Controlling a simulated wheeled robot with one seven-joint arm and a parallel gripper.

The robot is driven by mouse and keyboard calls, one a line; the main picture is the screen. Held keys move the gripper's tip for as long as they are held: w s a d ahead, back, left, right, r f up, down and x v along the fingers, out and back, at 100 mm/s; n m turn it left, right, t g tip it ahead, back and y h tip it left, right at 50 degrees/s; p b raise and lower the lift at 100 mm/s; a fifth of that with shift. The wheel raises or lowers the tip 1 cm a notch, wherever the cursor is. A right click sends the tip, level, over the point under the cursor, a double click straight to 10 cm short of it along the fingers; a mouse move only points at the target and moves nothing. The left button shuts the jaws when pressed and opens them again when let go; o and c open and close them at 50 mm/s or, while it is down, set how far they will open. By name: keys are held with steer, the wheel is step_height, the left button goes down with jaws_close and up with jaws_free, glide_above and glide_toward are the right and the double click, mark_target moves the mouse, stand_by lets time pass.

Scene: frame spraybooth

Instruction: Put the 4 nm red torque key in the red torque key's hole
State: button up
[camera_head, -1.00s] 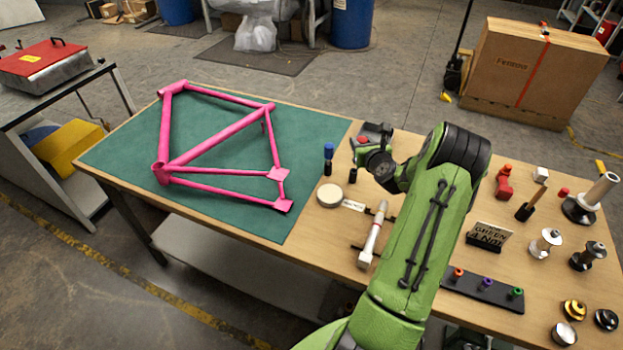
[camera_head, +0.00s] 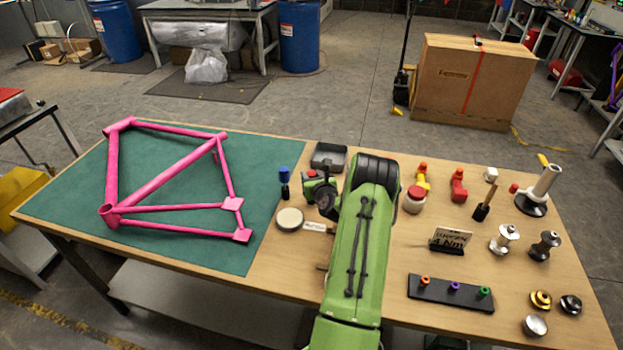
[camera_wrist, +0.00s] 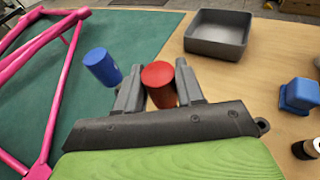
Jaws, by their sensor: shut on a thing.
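The red torque key (camera_wrist: 158,76) sits between the two fingers of my gripper (camera_wrist: 158,92) in the wrist view, its round red top facing the camera. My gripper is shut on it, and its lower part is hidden. A blue-topped key (camera_wrist: 102,66) stands just left of the left finger; it also shows upright with a dark shaft in the head view (camera_head: 285,182). In the head view my gripper (camera_head: 308,186) is over the table beside the green mat, right of the blue key. The red key's hole cannot be made out in either view.
A grey open tray (camera_head: 329,155) lies behind my gripper. A round pale disc (camera_head: 290,219) lies in front. A pink frame (camera_head: 165,180) covers much of the mat. To the right stand a "4 Nm" sign (camera_head: 450,239), a black rack (camera_head: 425,290) with coloured pieces, and several metal parts.

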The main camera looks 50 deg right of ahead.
steer(key=shift+f, duration=0.1)
steer(key=o, duration=1.1)
steer(key=shift+c, duration=0.2)
